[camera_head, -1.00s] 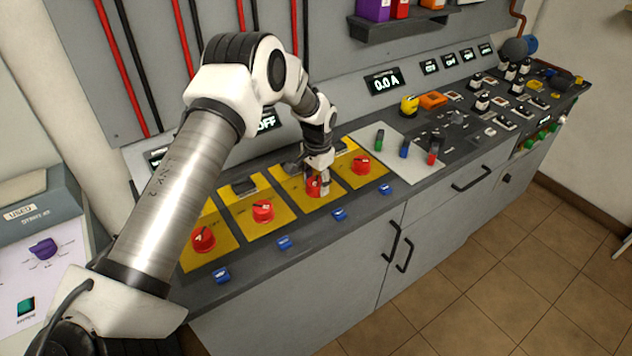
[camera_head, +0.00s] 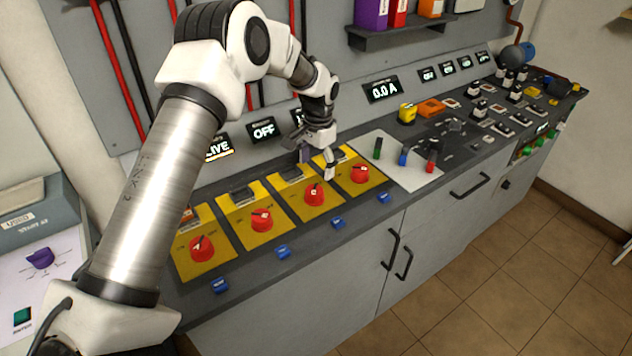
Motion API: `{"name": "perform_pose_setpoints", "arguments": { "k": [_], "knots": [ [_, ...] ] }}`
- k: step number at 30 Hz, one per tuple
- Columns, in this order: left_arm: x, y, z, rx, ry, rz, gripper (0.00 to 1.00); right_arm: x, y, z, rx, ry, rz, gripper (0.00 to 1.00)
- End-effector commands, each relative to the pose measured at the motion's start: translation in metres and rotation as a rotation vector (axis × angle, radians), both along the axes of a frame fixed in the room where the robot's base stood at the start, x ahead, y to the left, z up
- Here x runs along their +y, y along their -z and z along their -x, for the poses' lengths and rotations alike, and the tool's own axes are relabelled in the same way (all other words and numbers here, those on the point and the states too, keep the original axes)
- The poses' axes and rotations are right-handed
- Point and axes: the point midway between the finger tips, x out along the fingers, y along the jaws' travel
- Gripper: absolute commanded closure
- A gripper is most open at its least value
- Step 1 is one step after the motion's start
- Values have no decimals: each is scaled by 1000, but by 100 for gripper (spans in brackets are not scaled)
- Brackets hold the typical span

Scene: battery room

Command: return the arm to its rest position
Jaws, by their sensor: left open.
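My left arm (camera_head: 165,185) comes in from the lower left and bends over the console. My left gripper (camera_head: 318,172) is open and empty, above the back part of the third yellow panel from the left, apart from its red knob (camera_head: 314,195). The other yellow panels carry red knobs too: one at the far left (camera_head: 202,248), one beside it (camera_head: 262,220), and one at the right (camera_head: 360,174). My right gripper is not in view.
Displays behind the panels read LIVE (camera_head: 218,149) and OFF (camera_head: 263,130). Small blue parts (camera_head: 282,252) line the console's front edge. A pale plate with coloured levers (camera_head: 403,157) lies to the right. A shelf (camera_head: 400,32) hangs above. The floor (camera_head: 470,275) in front is clear.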

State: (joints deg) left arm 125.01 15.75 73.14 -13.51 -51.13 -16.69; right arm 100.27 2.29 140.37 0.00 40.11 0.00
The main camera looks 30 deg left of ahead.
Motion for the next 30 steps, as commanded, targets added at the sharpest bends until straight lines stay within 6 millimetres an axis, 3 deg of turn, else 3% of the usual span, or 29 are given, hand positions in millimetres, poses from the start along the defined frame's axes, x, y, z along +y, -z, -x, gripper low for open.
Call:
{"name": "perform_pose_setpoints", "arguments": {
  "k": [3,6,21,23,30],
  "knots": [
    [-1,-19,-1,-1,0,-1,22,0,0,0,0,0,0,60],
    [-1,-24,0,1,0,0,22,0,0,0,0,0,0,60],
    [-1,-27,0,1,0,0,22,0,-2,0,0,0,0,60],
    [-1,-34,0,1,0,0,22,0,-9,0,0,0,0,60],
    [-1,-85,0,1,0,0,22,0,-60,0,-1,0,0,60]
  ]
}}
